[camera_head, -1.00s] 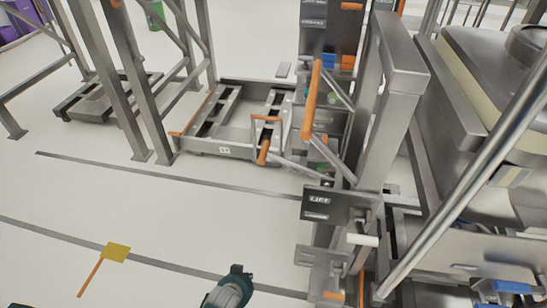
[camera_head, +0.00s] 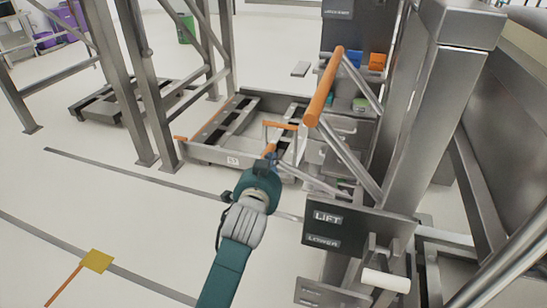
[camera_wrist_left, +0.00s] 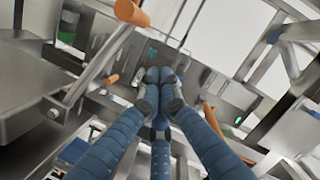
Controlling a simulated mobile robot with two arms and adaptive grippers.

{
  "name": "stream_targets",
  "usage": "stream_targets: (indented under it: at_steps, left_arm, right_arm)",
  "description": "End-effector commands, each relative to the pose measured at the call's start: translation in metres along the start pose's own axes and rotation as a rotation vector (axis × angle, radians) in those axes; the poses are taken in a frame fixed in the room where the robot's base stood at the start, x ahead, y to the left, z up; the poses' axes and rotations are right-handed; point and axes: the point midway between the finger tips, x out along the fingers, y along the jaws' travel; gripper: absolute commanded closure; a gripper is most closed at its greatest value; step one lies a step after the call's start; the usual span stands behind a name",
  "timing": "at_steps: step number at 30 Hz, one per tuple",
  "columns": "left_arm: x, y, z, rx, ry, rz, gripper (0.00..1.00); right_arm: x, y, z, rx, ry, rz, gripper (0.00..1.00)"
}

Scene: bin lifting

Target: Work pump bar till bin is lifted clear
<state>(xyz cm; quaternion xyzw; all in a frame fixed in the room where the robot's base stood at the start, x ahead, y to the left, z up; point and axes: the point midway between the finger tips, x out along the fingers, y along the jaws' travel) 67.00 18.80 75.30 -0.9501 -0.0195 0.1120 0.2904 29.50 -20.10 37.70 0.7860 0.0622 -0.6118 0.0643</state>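The pump bar, an orange-gripped bar on two grey arms (camera_head: 323,88), slants up beside the steel post in the head view. An orange bar end also shows at the top of the left wrist view (camera_wrist_left: 130,12). My left gripper (camera_head: 270,160) reaches in from below, left of and lower than the bar, apart from it. In the wrist view its fingertips (camera_wrist_left: 160,76) are together, with nothing visible between them. The large steel bin (camera_head: 512,110) is partly cut off at the right; its underside is hidden. My right gripper is out of view.
A LIFT/LOWER plate (camera_head: 358,228) with a white-ended lever (camera_head: 386,281) stands low by the steel post (camera_head: 435,120). A low wheeled frame (camera_head: 232,160) with a smaller orange handle lies behind my gripper. Floor at left is open, with a yellow marker (camera_head: 97,261).

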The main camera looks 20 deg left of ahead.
Motion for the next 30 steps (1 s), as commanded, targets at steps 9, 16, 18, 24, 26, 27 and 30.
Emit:
stream_targets:
  at_steps: [9,16,18,24,26,27,30]
  left_arm:
    - [0.001,0.0,0.0,0.0,0.0,0.0,1.0]
    - [0.025,0.0,0.001,0.001,0.0,-0.001,1.0]
    - [0.039,0.0,0.001,0.001,-0.001,-0.001,1.0]
    - [0.084,0.001,0.002,0.001,0.0,0.0,1.0]
    - [0.096,0.001,0.002,0.001,-0.001,0.0,1.0]
    - [0.103,0.001,0.002,0.0,-0.001,0.0,1.0]
    - [0.105,0.002,0.021,0.003,-0.005,0.001,1.0]
  right_arm:
    - [-0.001,0.0,0.0,0.0,0.0,0.0,1.0]
    - [-0.015,0.001,-0.006,0.001,0.011,0.002,1.0]
    - [-0.024,0.002,-0.009,0.002,0.016,0.003,1.0]
    - [-0.058,0.003,-0.017,0.005,0.036,0.006,1.0]
    - [-0.068,0.004,-0.018,0.005,0.041,0.007,1.0]
    - [-0.075,0.004,-0.019,0.006,0.044,0.007,1.0]
    - [-0.091,0.004,-0.02,0.007,0.051,0.009,1.0]
